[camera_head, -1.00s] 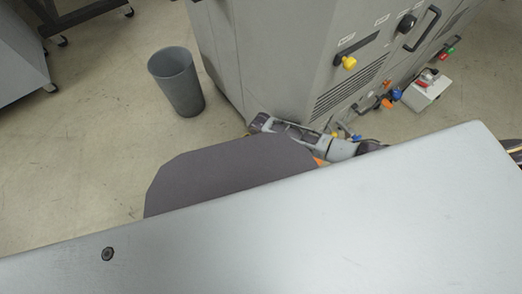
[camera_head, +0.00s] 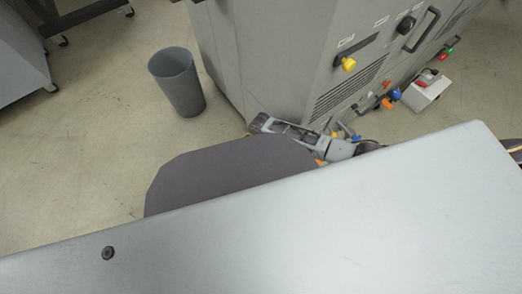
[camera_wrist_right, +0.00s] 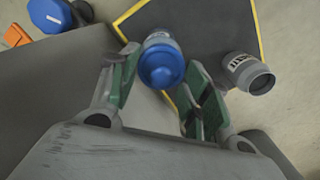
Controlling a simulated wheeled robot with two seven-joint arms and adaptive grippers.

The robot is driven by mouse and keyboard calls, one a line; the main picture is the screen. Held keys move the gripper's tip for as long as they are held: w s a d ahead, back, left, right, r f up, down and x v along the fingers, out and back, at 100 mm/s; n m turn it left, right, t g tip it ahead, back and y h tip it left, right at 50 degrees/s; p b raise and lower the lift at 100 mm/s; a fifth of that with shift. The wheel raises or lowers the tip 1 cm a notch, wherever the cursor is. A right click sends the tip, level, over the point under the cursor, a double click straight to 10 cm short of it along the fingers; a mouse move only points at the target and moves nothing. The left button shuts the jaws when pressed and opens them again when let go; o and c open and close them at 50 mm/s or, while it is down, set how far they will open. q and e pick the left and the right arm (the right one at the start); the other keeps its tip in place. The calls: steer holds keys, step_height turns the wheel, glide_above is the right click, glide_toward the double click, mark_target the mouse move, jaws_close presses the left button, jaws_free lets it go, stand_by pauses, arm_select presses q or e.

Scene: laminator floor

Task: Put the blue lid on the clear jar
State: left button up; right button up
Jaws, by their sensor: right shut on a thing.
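In the right wrist view, my right gripper (camera_wrist_right: 160,90) has its two green-padded fingers on either side of the blue lid (camera_wrist_right: 163,68) and is shut on it. A pale grey jar-like body (camera_wrist_right: 157,36) shows just beyond the lid, mostly covered by it. I cannot tell whether the lid touches that body. A second greyish jar (camera_wrist_right: 247,73) with a label and a dark open mouth is to the right, apart from the gripper. My left gripper is in neither view.
The jars are over a dark mat with a yellow border (camera_wrist_right: 128,14). A blue object (camera_wrist_right: 50,15) and an orange one (camera_wrist_right: 15,36) lie at upper left. In the head view, a grey bin (camera_head: 177,82) stands beside a large grey machine (camera_head: 285,60). Floor left of the bin is clear.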

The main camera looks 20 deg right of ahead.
arm_select(q)
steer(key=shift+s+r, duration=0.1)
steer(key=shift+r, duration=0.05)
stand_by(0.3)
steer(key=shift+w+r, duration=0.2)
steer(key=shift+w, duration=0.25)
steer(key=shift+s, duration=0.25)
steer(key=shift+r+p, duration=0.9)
steer(key=shift+p, duration=0.25)
arm_select(e)
steer(key=shift+f, duration=0.2)
stand_by(1.4)
stand_by(0.3)
steer(key=o, duration=0.9)
steer(key=shift+o, duration=0.6)
